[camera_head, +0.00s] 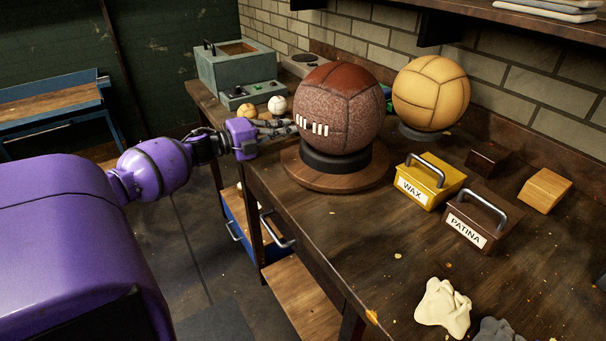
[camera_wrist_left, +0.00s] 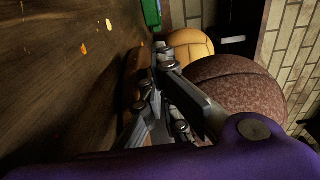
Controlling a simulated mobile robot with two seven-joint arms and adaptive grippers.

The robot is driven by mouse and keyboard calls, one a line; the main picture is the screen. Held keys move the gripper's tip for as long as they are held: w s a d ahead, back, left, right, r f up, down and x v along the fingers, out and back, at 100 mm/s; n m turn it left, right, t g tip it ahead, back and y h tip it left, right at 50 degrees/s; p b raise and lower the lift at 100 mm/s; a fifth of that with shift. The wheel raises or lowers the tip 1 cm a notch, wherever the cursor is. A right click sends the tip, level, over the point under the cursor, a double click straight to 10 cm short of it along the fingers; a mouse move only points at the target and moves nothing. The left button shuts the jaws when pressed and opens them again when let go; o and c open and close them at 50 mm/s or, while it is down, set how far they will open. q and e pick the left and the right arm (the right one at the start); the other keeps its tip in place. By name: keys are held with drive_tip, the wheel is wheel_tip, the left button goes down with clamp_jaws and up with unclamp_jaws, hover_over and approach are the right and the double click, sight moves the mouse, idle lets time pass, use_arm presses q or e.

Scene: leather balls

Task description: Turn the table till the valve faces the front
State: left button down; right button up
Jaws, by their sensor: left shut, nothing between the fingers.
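A brown leather ball (camera_head: 345,95) with white lacing on its left front sits in a black ring (camera_head: 336,160) on a round wooden turntable (camera_head: 335,180). I cannot make out a valve on the visible side. My left gripper (camera_head: 292,127) is shut and empty at the ball's left side, above the turntable's left edge; whether it touches is unclear. In the left wrist view the gripper (camera_wrist_left: 163,58) lies between the bench and the brown ball (camera_wrist_left: 235,85), and hides most of the turntable. My right gripper is not in view.
A yellow ball (camera_head: 431,92) stands behind to the right. The WAX box (camera_head: 430,182), PATINA box (camera_head: 482,214) and a wooden block (camera_head: 545,187) are to the right. Small balls (camera_head: 277,105) and a grey-green case (camera_head: 237,68) are behind. A cloth (camera_head: 442,307) lies in front; the bench between is mostly clear.

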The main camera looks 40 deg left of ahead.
use_arm(q)
drive_tip(key=shift+w+a+b, duration=0.1)
drive_tip(key=shift+w+b, duration=0.25)
drive_tip(key=shift+w, duration=0.2)
idle(0.6)
drive_tip(key=shift+s, duration=0.15)
idle(0.4)
